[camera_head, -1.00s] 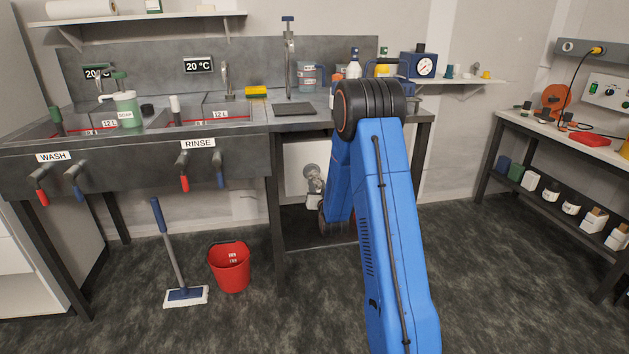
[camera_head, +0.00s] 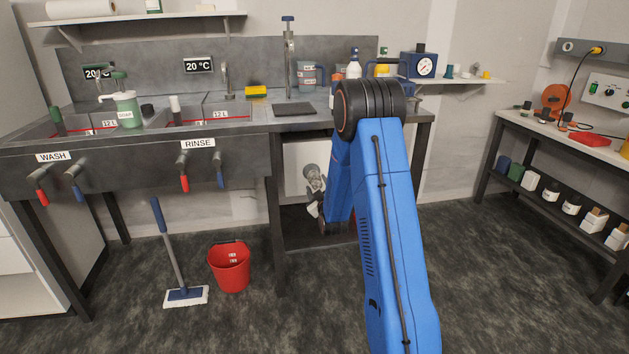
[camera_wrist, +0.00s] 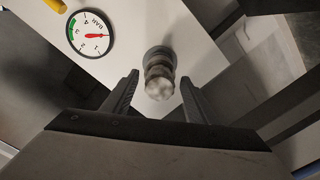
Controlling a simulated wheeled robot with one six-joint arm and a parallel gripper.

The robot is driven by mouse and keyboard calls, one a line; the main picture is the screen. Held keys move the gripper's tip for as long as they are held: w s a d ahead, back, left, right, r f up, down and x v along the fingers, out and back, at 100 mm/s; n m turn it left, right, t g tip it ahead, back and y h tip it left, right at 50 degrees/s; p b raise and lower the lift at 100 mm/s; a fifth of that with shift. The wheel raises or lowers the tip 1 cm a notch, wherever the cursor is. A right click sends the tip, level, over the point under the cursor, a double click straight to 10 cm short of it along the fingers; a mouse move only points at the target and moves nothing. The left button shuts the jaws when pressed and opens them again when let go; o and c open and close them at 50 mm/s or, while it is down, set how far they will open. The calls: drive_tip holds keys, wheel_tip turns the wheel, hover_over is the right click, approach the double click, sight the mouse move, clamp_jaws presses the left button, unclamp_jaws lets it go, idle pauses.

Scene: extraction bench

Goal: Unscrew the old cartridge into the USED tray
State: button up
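A short round fitting with grey-brown rings and a mottled whitish end, apparently the old cartridge (camera_wrist: 159,76), shows in the wrist view against a white panel. My gripper (camera_wrist: 160,88) is open, with one dark finger on each side of it. There is visible space between each finger and the cartridge, and I see no contact. In the head view my arm reaches under the bench beside the rinse sink, and its blue links hide much of that space. A small grey rounded part shows there, but I cannot tell whether it is the cartridge or my wrist. I cannot identify a tray marked USED.
A round pressure gauge (camera_wrist: 90,34) sits on the white panel (camera_head: 296,160), left of the cartridge in the wrist view. Bench legs flank the opening. A red bucket (camera_head: 230,268) and a mop (camera_head: 184,295) stand on the floor to the left. Open floor lies in front.

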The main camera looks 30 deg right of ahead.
drive_tip(key=m, duration=1.1)
drive_tip(key=shift+m, duration=0.4)
drive_tip(key=m, duration=0.5)
drive_tip(key=shift+m, duration=0.4)
drive_tip(key=m, duration=0.4)
drive_tip(key=shift+m, duration=0.4)
drive_tip(key=shift+c, duration=0.7)
